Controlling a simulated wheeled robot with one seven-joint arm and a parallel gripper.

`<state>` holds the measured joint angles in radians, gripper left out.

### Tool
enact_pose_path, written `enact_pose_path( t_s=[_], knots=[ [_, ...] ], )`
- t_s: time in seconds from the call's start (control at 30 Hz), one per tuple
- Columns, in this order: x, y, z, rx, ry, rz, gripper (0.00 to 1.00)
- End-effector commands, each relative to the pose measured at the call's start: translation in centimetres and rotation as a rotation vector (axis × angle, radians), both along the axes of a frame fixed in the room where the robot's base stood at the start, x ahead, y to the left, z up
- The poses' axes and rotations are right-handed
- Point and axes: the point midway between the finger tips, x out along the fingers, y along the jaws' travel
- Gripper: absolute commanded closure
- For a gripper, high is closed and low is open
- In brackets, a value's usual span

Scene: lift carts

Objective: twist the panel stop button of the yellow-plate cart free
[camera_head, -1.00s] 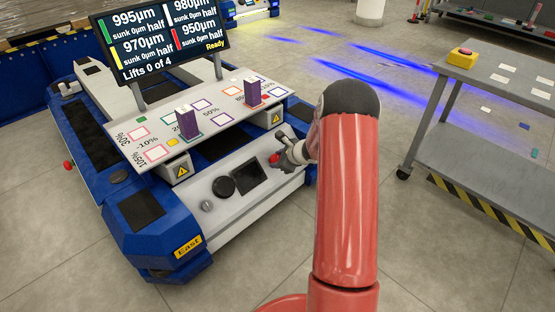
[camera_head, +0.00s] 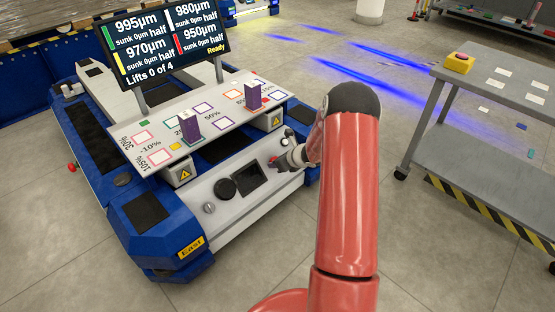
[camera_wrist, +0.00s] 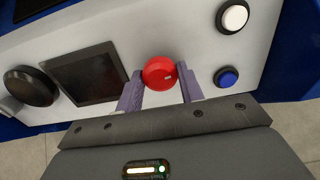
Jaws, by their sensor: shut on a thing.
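The blue cart with the yellow plate marked East (camera_head: 190,248) stands left of my arm. Its white front panel carries the red stop button (camera_wrist: 160,72), which shows large in the wrist view, and part of it shows in the head view (camera_head: 273,161). My gripper (camera_wrist: 160,88) has one finger on each side of the red button and is shut on it. In the head view my gripper (camera_head: 285,161) is at the right part of the panel and partly hides the button.
Beside the button are a dark screen (camera_wrist: 85,74), a black knob (camera_wrist: 30,86), a white button (camera_wrist: 233,17) and a blue button (camera_wrist: 228,77). A display (camera_head: 162,42) and a board with purple blocks (camera_head: 190,126) stand above. A grey table (camera_head: 480,150) with a yellow box is at right.

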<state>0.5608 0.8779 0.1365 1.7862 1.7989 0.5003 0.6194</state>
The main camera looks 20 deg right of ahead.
Motion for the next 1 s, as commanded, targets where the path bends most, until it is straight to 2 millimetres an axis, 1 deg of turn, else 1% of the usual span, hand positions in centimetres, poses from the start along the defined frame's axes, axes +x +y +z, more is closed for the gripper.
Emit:
enact_pose_path(
  t_s=[0.17,0.6,0.63,0.8,0.83,1.0],
  knots=[
    [-0.05,-0.04,0.02,0.060,0.024,-0.059,0.84],
    [-0.42,-0.21,0.28,0.055,0.021,-0.055,0.84],
    [-0.45,-0.20,0.30,0.055,0.021,-0.055,0.61],
    [-0.42,-0.18,0.32,0.056,0.021,-0.055,0.39],
    [-0.41,-0.18,0.33,0.056,0.021,-0.055,0.37],
    [-0.39,-0.16,0.35,0.056,0.020,-0.054,0.37]
  ],
)
